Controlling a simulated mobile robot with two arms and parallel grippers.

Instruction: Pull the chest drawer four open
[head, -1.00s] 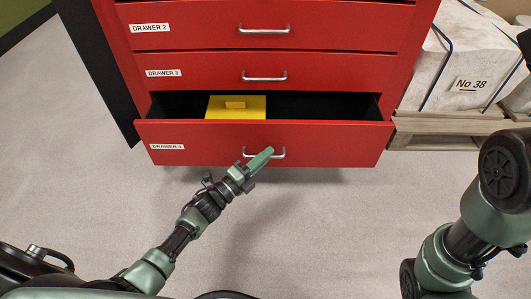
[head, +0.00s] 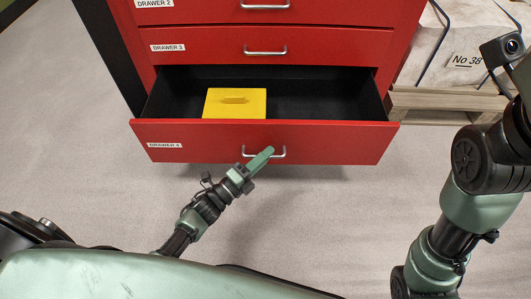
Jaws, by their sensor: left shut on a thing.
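Drawer four (head: 330,141), labelled "DRAWER 4", is the lowest drawer of the red chest (head: 350,14) in the head view. It stands well out from the chest, and its dark inside shows. A yellow box with a raised grip on top (head: 235,103) sits in the left half of the drawer. My right gripper is not clearly seen; only the right arm shows at the right edge.
Drawer three (head: 345,46) above is shut. To the right, a white wrapped block marked "No 38" (head: 462,50) stands on a wooden pallet (head: 430,103). The grey floor (head: 340,210) in front of the drawer is clear.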

